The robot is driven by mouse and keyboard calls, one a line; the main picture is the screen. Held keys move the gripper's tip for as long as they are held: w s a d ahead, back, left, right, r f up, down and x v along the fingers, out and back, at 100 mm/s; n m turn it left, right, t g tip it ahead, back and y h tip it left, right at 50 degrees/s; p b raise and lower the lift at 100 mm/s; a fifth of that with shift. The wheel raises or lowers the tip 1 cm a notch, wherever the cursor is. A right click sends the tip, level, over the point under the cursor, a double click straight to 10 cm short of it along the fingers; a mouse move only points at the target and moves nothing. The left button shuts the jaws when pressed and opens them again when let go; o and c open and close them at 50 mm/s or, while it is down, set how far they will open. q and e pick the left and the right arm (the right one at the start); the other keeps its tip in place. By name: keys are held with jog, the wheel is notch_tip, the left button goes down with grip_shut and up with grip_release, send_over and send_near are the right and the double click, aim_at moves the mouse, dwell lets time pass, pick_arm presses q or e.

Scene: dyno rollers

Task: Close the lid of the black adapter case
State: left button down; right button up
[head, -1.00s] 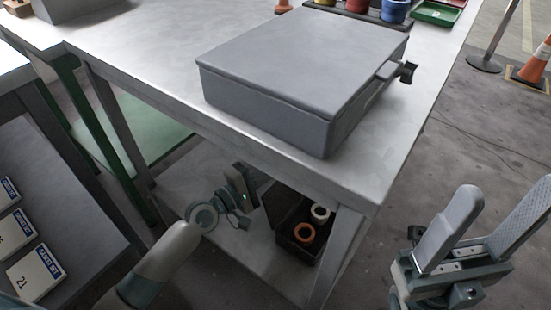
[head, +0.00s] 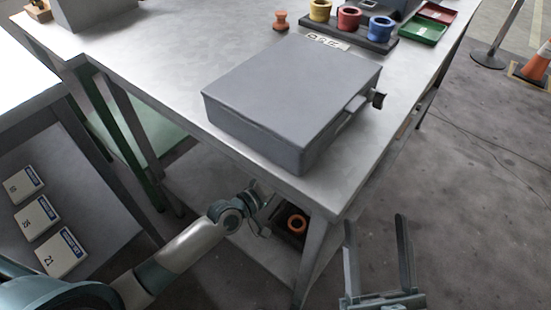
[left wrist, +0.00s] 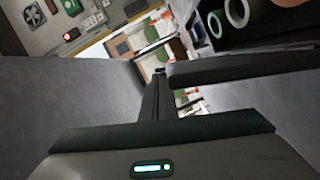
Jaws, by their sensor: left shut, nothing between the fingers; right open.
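The black adapter case (head: 288,244) stands under the metal table, partly hidden by the tabletop, a table leg and my left arm. An orange ring (head: 297,224) shows inside it, so it is open at the top. In the left wrist view, pale rings (left wrist: 236,12) show in a dark holder at the upper right. I cannot make out the lid's angle. My left gripper (head: 262,212) is shut and empty beside the case, close to its left side; contact cannot be told. My right gripper (head: 375,220) is open and empty, right of the table leg.
A closed grey box (head: 290,88) with a latch sits on the metal table (head: 160,75) above the case. Coloured cups (head: 349,18) and trays stand behind. White labelled cards (head: 61,252) lie on a surface at left.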

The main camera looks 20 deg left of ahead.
notch_tip(320, 180, down, 12)
jog(key=w+g+h+p, duration=0.2)
jog(key=g+p, duration=0.2)
jog(key=g, duration=0.3)
pick_arm(q)
jog(key=s+d+f+m+y+p, duration=0.1)
jog(key=d+f+m+p, duration=0.1)
jog(key=d+m, duration=0.1)
jog(key=s+d+f+m+y+p, duration=0.1)
jog(key=s+d+f+m, duration=0.1)
jog(key=d+f+m, duration=0.1)
jog(key=s+d+f+m+y+p, duration=0.1)
jog(key=d+f+m+p, duration=0.1)
jog(key=d+f+m, duration=0.1)
jog(key=shift+s+d+p, duration=0.15)
jog(key=shift+d+p, duration=0.15)
jog(key=shift+d, duration=0.5)
jog(key=shift+s+d+f+m+y+b, duration=0.1)
jog(key=shift+d+f+m+y+b, duration=0.1)
jog(key=shift+f, duration=0.35)
jog(key=shift+s+d+f+m+y+b, duration=0.1)
jog(key=shift+d+f+b, duration=0.1)
jog(key=shift+f, duration=0.35)
pick_arm(e)
jog(key=s+d+f+g+h, duration=0.3)
jog(key=s+d+f+g, duration=0.3)
jog(key=f+g, duration=0.3)
jog(key=shift+s+d+f+m+h, duration=0.3)
jog(key=shift+d+f, duration=0.3)
jog(key=shift+f, duration=0.35)
